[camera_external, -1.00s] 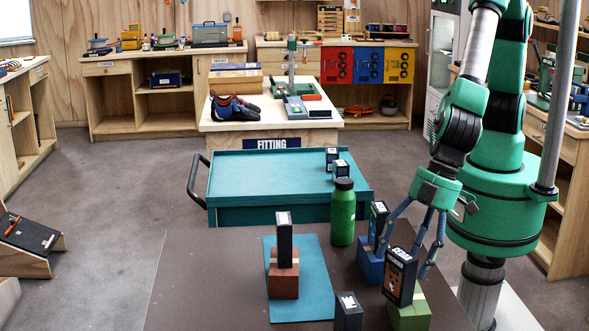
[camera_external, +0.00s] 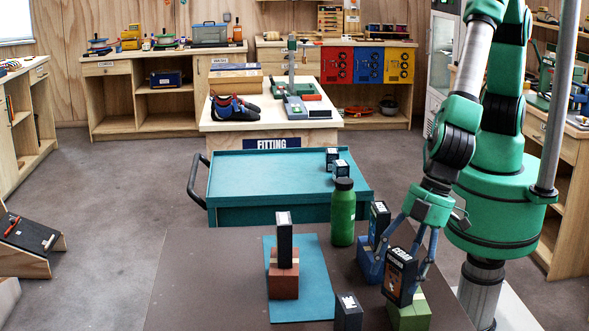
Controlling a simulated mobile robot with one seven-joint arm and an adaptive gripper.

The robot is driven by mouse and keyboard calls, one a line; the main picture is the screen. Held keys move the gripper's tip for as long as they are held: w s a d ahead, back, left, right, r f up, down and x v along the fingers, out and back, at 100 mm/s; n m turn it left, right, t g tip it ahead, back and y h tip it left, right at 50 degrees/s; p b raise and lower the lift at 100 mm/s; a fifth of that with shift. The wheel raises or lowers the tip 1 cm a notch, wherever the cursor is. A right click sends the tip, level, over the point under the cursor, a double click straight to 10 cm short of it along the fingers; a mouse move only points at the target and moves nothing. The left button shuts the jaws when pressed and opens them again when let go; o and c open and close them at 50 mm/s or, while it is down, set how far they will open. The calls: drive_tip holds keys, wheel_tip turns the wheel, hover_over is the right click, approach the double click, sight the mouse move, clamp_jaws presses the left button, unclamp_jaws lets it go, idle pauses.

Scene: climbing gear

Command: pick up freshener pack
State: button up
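Several dark box-shaped packs stand on the table; I cannot read which one is the freshener pack. A third black pack (camera_external: 285,240) stands on a red-brown block (camera_external: 284,281) on a teal mat (camera_external: 315,285). My gripper (camera_external: 398,273) is open and points down, its fingers to the left and right of the pack on the green block. Contact is not visible.
A green bottle (camera_external: 342,215) stands left of the blue block. A small dark box (camera_external: 349,312) is at the front. A teal cart (camera_external: 262,178) with two small dark boxes stands beyond the table (camera_external: 205,285). The table's left side is clear.

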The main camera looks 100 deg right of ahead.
sight(403, 254)
clamp_jaws()
drive_tip(key=shift+r, duration=0.1)
drive_tip(key=shift+r, duration=0.8)
wheel_tip(403, 254, up, 2)
drive_tip(key=shift+s+r+p, duration=0.1)
drive_tip(key=shift+p, duration=0.35)
drive_tip(key=s+d+r, duration=0.1)
drive_tip(key=s+d, duration=1)
drive_tip(key=shift+s+d, duration=0.1)
